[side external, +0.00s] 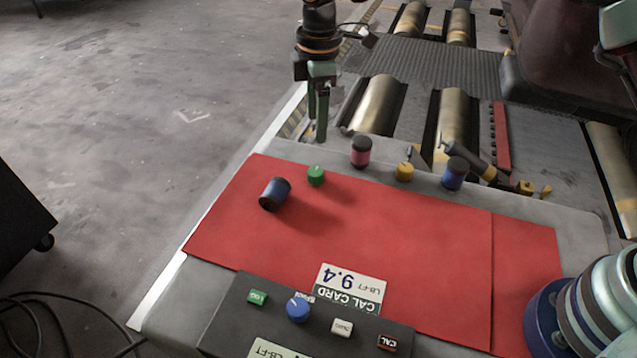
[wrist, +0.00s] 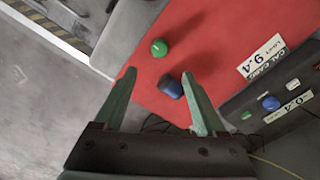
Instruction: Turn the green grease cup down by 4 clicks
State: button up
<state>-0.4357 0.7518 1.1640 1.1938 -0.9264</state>
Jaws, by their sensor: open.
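The green grease cup (side external: 316,176) is a small green knob with a pale mark on top, standing on the far left part of the red mat (side external: 400,235). In the wrist view the green cup (wrist: 159,47) lies beyond my fingertips, with nothing touching it. My gripper (side external: 319,137) hangs above the far edge of the bench, apart from the cup. In the wrist view my gripper's green fingers (wrist: 158,75) are spread wide with nothing between their tips. Beside the cup, a dark-ended blue cylinder (side external: 274,193) lies tilted; it shows near my right finger in the wrist view (wrist: 171,87).
A control box with a blue knob (side external: 298,309) and buttons is at the near edge, beside a CAL CARD (side external: 350,287) reading 9.4. The mat's middle is clear.

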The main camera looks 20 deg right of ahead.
aim_at(315, 172)
jog(key=f, duration=1.2)
jog(key=shift+w+a+f, duration=0.15)
jog(key=shift+w+f, duration=0.05)
jog(key=shift+f, duration=0.1)
grip_shut()
